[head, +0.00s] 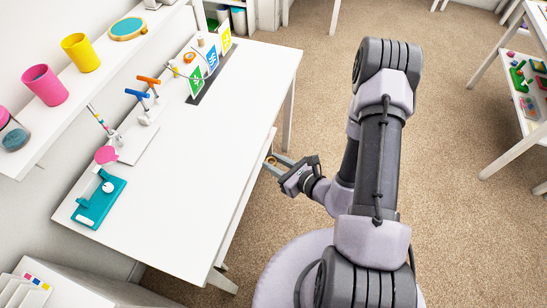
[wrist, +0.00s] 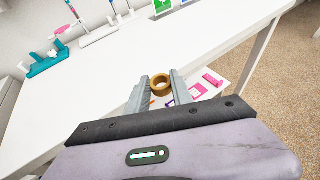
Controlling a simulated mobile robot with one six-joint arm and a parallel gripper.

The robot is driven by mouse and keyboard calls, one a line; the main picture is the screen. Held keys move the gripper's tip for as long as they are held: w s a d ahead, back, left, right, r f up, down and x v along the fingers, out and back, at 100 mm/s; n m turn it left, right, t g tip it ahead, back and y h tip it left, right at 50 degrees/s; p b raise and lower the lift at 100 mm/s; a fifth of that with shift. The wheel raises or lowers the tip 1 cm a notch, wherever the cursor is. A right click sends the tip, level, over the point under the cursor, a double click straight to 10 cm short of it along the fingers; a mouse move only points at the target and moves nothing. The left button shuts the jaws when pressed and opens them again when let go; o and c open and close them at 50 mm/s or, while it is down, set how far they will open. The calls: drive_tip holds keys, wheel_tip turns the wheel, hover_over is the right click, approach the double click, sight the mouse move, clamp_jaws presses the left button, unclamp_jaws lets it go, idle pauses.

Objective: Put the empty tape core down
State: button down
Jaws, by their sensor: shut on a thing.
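The empty tape core (wrist: 153,88) is a small brown ring. In the wrist view it sits between the two grey fingers of my gripper (wrist: 161,84), which is shut on it. The head view shows the core (head: 271,160) small at the tip of my gripper (head: 275,162), beside the white table's right long edge. The core appears clear of the tabletop. Its far side is partly hidden.
The white table (head: 200,150) has a wide bare surface. A teal tape dispenser (head: 98,205), screwdriver-like tools and coloured cards (head: 213,60) stand along its wall side. Below, a lower shelf (wrist: 222,72) holds pink pieces (wrist: 198,91). Cups stand on a wall shelf.

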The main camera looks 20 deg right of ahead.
drive_tip(key=w+r+n+g+y+b, duration=0.3)
drive_tip(key=w+r+n+g+y, duration=0.1)
drive_tip(key=r, duration=0.6)
drive_tip(key=shift+w+a+r+n+y, duration=0.2)
drive_tip(key=shift+n+y, duration=0.2)
drive_tip(key=shift+n, duration=0.4)
